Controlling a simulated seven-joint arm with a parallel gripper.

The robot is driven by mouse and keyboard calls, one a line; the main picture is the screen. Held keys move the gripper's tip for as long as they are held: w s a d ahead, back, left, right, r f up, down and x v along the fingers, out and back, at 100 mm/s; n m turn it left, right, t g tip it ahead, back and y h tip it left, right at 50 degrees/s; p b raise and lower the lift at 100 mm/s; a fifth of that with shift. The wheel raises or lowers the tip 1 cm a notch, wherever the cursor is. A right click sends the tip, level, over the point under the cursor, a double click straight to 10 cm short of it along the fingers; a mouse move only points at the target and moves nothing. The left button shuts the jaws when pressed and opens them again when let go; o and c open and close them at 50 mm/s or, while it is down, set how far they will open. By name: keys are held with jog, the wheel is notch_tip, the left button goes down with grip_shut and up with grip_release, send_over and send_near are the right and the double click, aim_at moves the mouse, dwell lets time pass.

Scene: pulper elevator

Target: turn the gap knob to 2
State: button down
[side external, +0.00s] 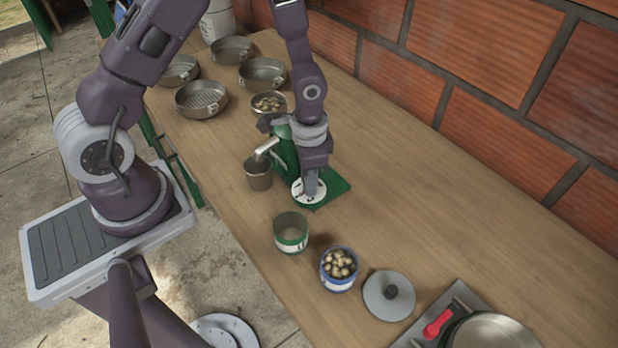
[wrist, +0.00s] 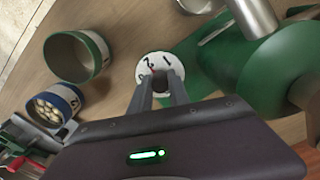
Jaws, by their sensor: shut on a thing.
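The gap knob's white dial (side external: 300,199) is low on the front of the green pulper (side external: 285,160). In the wrist view the dial (wrist: 148,66) shows the numerals 2 and 1 on its far side; part of another mark shows at the left. My gripper (side external: 311,192) is over the dial from above. In the wrist view my two fingers (wrist: 160,80) close on the knob's dark middle (wrist: 158,82), which they partly hide. I cannot tell which numeral the knob points to. The pulper's green drum (wrist: 250,65) is to the right.
A metal cup (side external: 258,177) stands under the pulper's spout (side external: 266,147). A green-banded can (side external: 291,235), a blue-banded can of beans (side external: 339,272) and a grey lid (side external: 389,295) stand nearby. Several round pans are at the back.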

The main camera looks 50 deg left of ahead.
jog(key=shift+m, duration=0.6)
jog(key=c, duration=1.2)
grip_release()
jog(key=shift+c, duration=0.2)
notch_tip(320, 180, up, 7)
jog(key=shift+r, duration=0.1)
